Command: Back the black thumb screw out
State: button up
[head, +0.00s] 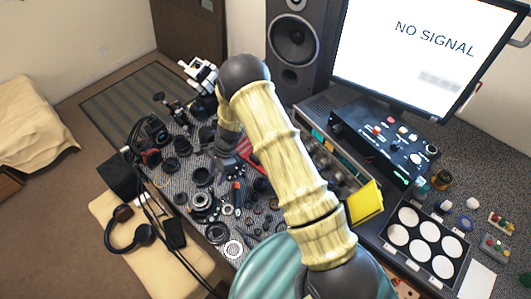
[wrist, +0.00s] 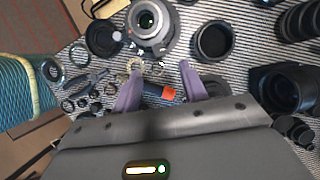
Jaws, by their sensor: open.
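My gripper (wrist: 159,68) is open, its two purple fingers spread above the striped work mat (wrist: 238,62). It also shows in the head view (head: 226,168), low over the crowded table below my arm. A silver-and-black lens body (wrist: 150,22) lies just beyond the fingertips in the wrist view. Small metal parts lie near the fingertips, and a dark tool with an orange end (wrist: 168,93) lies between the fingers, partly hidden by the gripper body. Nothing is visibly held. I cannot single out the black thumb screw among the many small dark parts.
Black lens barrels and rings surround the gripper, including a black ring (wrist: 213,40) at its right and a large barrel (wrist: 285,88). In the head view, headphones (head: 130,228) lie on a beige seat. A speaker (head: 294,45) and monitor (head: 408,50) stand behind.

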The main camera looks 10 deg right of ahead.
jog(key=b+v, duration=0.2)
jog(key=v, duration=0.9)
jog(key=s+d+r+n+t+h+b, duration=0.1)
jog(key=s+d+r+n, duration=0.2)
jog(key=d, duration=0.3)
jog(key=s+d+r+n+t+h+b, duration=0.1)
jog(key=s+d+r+n, duration=0.3)
jog(key=s+d+r, duration=0.1)
jog(key=shift+s+d+r+n+h, duration=0.2)
jog(key=shift+s+d+n+h, duration=0.15)
jog(key=shift+s+d, duration=0.25)
jog(key=s+d+r+n+t+h, duration=0.1)
jog(key=s+d+r+n, duration=0.3)
jog(key=s, duration=0.5)
jog(key=shift+d+n+t, duration=0.7)
jog(key=shift+d+n, duration=0.05)
jog(key=shift+d, duration=0.1)
